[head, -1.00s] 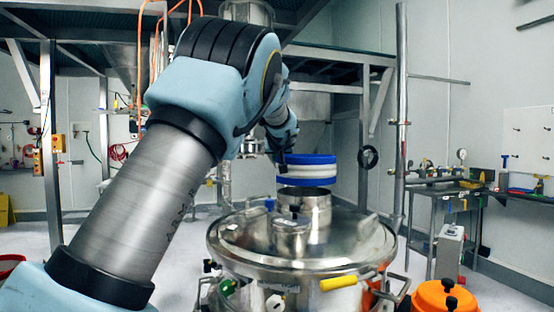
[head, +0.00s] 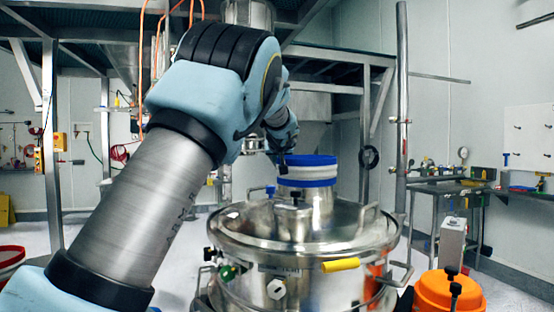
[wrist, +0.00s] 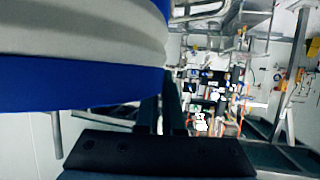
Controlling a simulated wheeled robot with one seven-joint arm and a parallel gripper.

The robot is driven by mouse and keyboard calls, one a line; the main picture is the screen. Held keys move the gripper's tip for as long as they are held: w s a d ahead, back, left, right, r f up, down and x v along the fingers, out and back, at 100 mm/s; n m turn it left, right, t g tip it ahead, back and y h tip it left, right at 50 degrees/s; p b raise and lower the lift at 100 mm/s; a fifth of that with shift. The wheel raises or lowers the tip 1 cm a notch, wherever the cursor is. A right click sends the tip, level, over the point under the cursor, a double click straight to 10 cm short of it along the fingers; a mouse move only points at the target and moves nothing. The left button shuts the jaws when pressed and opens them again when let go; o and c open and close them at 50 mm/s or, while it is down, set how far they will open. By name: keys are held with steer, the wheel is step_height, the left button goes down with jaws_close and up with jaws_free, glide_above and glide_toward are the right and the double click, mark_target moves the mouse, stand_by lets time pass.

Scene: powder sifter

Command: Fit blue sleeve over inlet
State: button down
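The blue sleeve (head: 306,172), a white ring with blue bands at top and bottom, is level at the top of the steel inlet (head: 319,200) in the head view. Its lower band hides the inlet's rim. I cannot tell whether it is around the rim or just above it.
An orange container (head: 440,294) stands at lower right. A steel post (head: 401,110) rises behind.

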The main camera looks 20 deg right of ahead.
steer(key=shift+d+f+p, duration=0.2)
steer(key=shift+d+p, duration=0.05)
steer(key=shift+p, duration=0.25)
steer(key=shift+s+r+g+b, duration=0.15)
steer(key=shift+r+g+b, duration=0.05)
steer(key=shift+g+b, duration=0.15)
stand_by(1.0)
steer(key=shift+n+h, duration=0.3)
steer(key=shift+n, duration=0.1)
steer(key=shift+f+b, duration=0.4)
steer(key=shift+b, duration=0.3)
stand_by(0.6)
steer(key=shift+s+d, duration=0.15)
stand_by(0.6)
steer(key=shift+n+g+h, duration=0.25)
steer(key=shift+n+h, duration=0.05)
steer(key=shift+h, duration=0.1)
